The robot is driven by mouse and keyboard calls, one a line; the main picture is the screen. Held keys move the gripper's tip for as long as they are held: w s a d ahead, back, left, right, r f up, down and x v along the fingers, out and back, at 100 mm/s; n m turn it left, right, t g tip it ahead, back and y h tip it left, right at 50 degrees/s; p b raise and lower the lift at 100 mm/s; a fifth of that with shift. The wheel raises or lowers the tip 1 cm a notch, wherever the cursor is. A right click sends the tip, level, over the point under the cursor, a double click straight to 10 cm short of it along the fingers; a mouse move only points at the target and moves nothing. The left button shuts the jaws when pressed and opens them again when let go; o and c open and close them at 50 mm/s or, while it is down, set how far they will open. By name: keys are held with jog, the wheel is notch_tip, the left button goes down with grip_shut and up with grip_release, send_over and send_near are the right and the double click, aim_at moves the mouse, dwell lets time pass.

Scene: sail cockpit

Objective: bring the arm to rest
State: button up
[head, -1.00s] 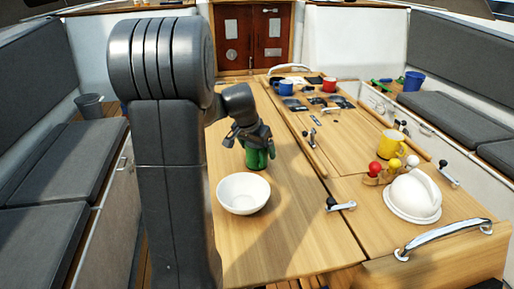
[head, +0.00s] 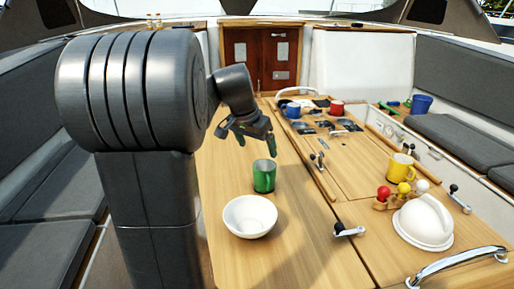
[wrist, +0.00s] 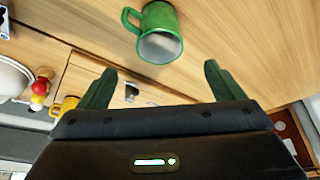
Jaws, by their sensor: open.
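My gripper (head: 256,141) is above and behind the green mug (head: 264,177) in the head view, apart from it. Its two green fingers are spread with nothing between them; they also show in the wrist view (wrist: 160,72). The green mug stands upright on the wooden table (head: 225,180), just behind a white bowl (head: 250,220). In the wrist view the mug (wrist: 160,32) lies beyond the open fingertips, its handle to the left. My arm hides part of the table's left side.
A yellow mug (head: 401,168), red, yellow and white balls in a wooden holder (head: 386,203) and a white dome-shaped object (head: 424,222) are at the right. Cushioned benches (head: 455,140) flank the table.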

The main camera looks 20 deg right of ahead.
aim_at(265, 163)
jog(key=shift+f, duration=0.1)
jog(key=x, duration=1.2)
jog(key=shift+f, duration=0.15)
jog(key=shift+w+r, duration=0.1)
jog(key=shift+r, duration=1.4)
jog(key=shift+f, duration=0.1)
